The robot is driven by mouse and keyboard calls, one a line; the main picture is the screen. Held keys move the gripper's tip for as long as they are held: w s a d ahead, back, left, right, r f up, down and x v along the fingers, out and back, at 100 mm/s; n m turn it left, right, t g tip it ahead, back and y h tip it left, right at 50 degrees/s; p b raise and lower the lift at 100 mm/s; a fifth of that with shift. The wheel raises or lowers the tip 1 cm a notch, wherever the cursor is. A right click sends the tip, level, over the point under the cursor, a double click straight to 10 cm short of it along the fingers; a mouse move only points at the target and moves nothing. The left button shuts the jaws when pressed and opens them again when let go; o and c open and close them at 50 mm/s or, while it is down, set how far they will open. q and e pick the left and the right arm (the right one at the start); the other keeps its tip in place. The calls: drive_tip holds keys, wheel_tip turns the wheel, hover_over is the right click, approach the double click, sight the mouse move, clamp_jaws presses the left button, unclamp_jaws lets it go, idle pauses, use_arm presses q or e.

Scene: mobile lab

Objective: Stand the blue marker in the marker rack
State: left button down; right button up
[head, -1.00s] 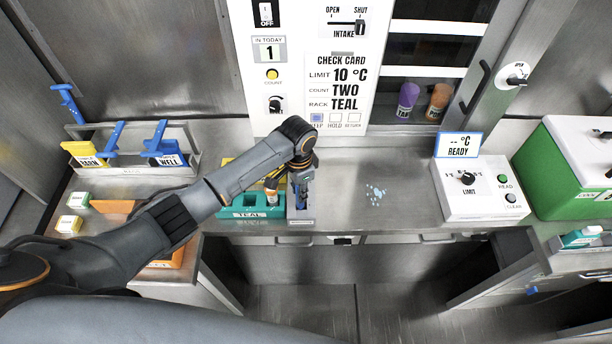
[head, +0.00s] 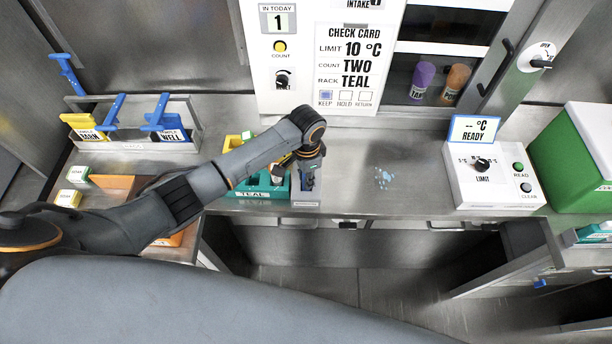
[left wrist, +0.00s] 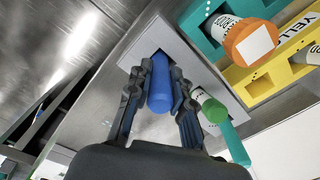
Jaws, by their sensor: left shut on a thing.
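The blue marker (left wrist: 160,92) is between the fingers of my left gripper (left wrist: 160,98) in the left wrist view. The gripper is shut on it. In the head view my left gripper (head: 309,180) points down over the small grey marker rack (head: 306,204), and its fingers mostly hide the marker. In the left wrist view the blue marker stands over a dark opening in the grey rack (left wrist: 205,62). How deep it sits in the opening is hidden. A green-capped marker (left wrist: 211,108) is close beside the right finger. My right gripper is out of view.
The teal rack (head: 250,192) stands immediately left of the grey one, with a yellow rack behind it; the wrist view shows an orange-capped item (left wrist: 252,43) in the teal rack. Bare counter with pale blue spots (head: 382,177) lies right, then the white limit box (head: 490,190).

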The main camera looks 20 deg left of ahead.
use_arm(q)
drive_tip(key=c, duration=1.5)
unclamp_jaws()
drive_tip(key=shift+f, duration=0.1)
drive_tip(key=o, duration=0.3)
drive_tip(key=shift+w, duration=0.15)
drive_tip(key=shift+r, duration=0.2)
wheel_tip(320, 180, up, 11)
drive_tip(key=shift+d+r+b, duration=0.1)
drive_tip(key=shift+b, duration=0.8)
drive_tip(key=shift+r, duration=0.35)
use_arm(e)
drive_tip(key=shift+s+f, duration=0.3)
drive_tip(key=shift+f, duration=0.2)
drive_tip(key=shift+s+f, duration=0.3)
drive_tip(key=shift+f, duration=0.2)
